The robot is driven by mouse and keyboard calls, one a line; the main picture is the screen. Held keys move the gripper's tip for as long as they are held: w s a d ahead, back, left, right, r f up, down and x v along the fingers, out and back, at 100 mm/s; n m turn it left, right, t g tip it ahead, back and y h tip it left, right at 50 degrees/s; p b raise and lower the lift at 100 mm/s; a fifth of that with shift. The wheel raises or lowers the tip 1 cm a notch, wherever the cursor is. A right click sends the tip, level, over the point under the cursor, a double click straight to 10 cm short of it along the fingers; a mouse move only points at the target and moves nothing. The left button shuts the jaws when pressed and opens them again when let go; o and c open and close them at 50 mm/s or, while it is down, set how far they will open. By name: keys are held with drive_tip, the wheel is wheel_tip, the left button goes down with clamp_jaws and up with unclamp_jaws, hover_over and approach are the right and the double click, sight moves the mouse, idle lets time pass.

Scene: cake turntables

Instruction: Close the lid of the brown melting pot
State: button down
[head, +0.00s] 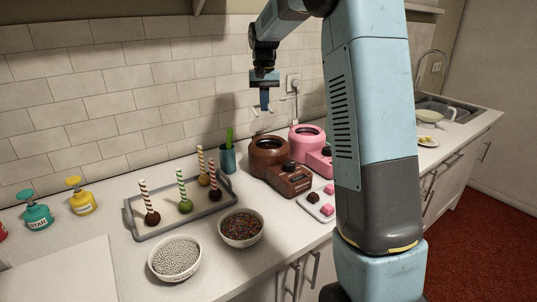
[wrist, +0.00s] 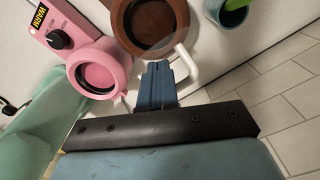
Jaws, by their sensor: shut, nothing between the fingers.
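The brown melting pot (head: 268,146) stands on the counter near the tiled wall, its round mouth uncovered and dark inside. It also shows at the top of the wrist view (wrist: 125,40). A pale curved handle (wrist: 189,68) shows at the pot's wall side, with faint see-through edges beside it. The lid itself is hard to make out; it appears to be clear and raised. My gripper (head: 265,106) is shut and empty, pointing down above and behind the pot. In the wrist view its fingertips (wrist: 157,68) appear close to the pale handle; I cannot tell whether they touch.
A pink melting pot (head: 306,137) stands right beside the brown one. A green-blue cup (head: 228,158) and a grey tray (head: 142,233) of cake pops are left. Two sprinkle bowls (head: 176,260) and a small sweets plate (head: 314,211) stand in front. The wall (head: 155,130) is close behind.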

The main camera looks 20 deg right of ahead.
drive_tip(key=shift+s+d+f, duration=0.15)
drive_tip(key=shift+s+f, duration=0.05)
drive_tip(key=shift+s, duration=0.25)
drive_tip(key=shift+s+d+f, duration=0.15)
drive_tip(key=shift+s+f, duration=0.05)
drive_tip(key=shift+s, duration=0.2)
drive_tip(key=s+f, duration=0.2)
drive_tip(key=s+d+f, duration=0.1)
drive_tip(key=f, duration=0.1)
drive_tip(key=shift+s+d, duration=0.1)
drive_tip(key=shift+s, duration=0.3)
wheel_tip(320, 180, up, 8)
drive_tip(key=s+d, duration=0.1)
drive_tip(key=s, duration=0.1)
drive_tip(key=shift+s+f, duration=0.25)
drive_tip(key=shift+s, duration=0.15)
idle(0.4)
